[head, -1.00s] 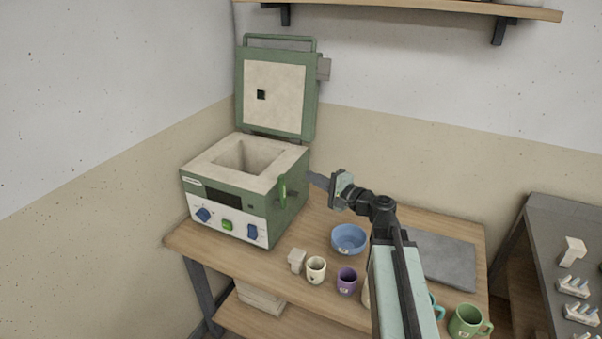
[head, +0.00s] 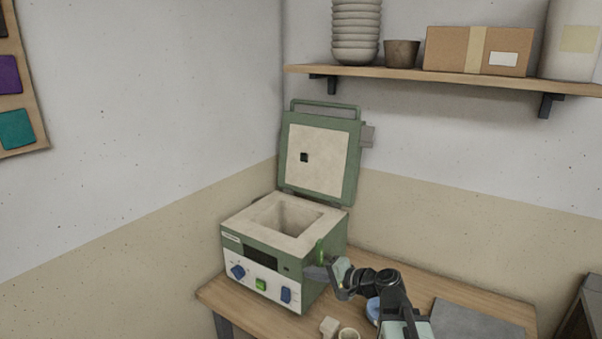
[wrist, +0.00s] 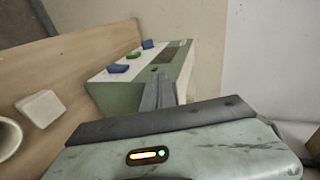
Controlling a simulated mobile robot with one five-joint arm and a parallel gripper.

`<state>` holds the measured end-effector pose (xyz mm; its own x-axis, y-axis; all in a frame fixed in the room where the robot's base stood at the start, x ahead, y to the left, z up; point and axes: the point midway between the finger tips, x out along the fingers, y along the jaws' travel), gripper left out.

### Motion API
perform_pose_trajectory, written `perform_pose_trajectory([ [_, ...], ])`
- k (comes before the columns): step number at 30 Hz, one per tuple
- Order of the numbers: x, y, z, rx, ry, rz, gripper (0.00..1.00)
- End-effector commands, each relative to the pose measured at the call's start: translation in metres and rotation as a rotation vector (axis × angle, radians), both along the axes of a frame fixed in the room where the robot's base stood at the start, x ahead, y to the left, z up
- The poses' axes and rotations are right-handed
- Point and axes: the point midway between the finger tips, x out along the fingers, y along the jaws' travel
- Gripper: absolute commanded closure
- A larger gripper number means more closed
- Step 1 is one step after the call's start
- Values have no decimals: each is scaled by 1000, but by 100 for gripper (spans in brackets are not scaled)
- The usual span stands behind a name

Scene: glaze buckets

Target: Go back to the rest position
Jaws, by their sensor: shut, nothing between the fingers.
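My gripper (head: 318,272) is shut and empty. The wrist view shows my closed fingers (wrist: 158,92) pointing toward the kiln (wrist: 118,92). The kiln stands on the wooden table with its lid (head: 318,158) raised and its chamber open and empty as far as I see.
A small white block (head: 329,326), a cream cup (head: 348,334) and a partly hidden blue bowl (head: 373,310) are on the table (head: 385,262). A grey slab (head: 475,320) lies at right. A shelf (head: 430,80) with stacked bowls, a pot and a box hangs above.

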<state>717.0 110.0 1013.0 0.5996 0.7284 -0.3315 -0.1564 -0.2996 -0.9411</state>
Motion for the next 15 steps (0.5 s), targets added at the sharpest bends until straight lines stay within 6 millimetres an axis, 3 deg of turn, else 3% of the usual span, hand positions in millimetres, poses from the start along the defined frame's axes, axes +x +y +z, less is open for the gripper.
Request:
perform_pose_trajectory([
  [2,-23,21,-34,-194,42,116,100],
  [5,-57,19,-85,-485,118,265,100],
  [8,-90,-16,-126,-782,225,392,100],
  [9,-102,-36,-137,-883,272,427,100],
  [12,-124,-81,-149,-1063,378,482,100],
  [15,-137,-105,-151,-1152,445,516,100],
])
